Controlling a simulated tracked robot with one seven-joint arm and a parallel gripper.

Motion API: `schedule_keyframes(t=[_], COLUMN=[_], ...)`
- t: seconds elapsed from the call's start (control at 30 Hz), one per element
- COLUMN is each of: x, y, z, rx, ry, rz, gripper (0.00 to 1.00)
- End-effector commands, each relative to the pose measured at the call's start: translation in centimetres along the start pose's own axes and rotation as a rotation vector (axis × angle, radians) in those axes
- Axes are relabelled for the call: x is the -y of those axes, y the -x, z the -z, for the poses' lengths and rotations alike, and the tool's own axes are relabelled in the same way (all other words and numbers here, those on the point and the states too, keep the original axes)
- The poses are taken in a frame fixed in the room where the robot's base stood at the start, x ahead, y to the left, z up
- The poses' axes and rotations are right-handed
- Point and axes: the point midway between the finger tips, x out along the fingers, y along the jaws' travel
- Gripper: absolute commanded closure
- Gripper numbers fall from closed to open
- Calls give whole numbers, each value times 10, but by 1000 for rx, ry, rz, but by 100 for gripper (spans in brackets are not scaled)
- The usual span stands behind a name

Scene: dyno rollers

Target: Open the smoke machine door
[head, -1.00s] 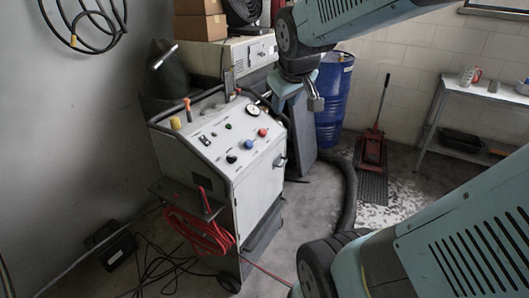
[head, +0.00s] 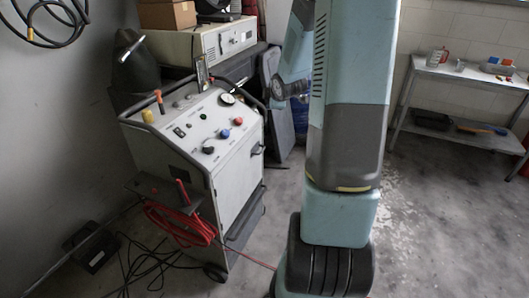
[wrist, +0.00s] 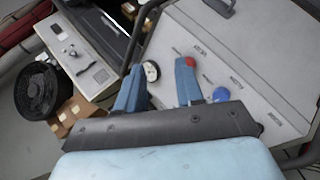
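The smoke machine (head: 185,145) is a white wheeled cabinet with a sloped control panel, left of centre in the head view. Its right side face (head: 236,172) looks closed and carries a dark handle (head: 257,149) near the top. The wrist view looks down on the panel (wrist: 235,60), with a gauge (wrist: 151,71), a red knob and a blue knob. My gripper (wrist: 159,67) shows there with two blue fingers apart and nothing held between them. It appears over the panel; its height is unclear. In the head view, I cannot make out its fingers behind my arm.
A red hose (head: 180,222) hangs on the cabinet's front, with black cables (head: 150,262) on the floor. A beige device (head: 205,45) and cardboard box (head: 167,14) stand behind. A metal shelf table (head: 470,75) stands at right, with open floor (head: 430,220) before it.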

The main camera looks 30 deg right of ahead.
Motion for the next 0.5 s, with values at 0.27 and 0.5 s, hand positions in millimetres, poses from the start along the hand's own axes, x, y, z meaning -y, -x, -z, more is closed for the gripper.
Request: schedule_keyframes(t=[0.27,0.5], x=[42,89], y=[-72,-118], z=[-35,-64], rx=[-124,-239], ry=[203,342], rz=[-45,-120], gripper=[63,63])
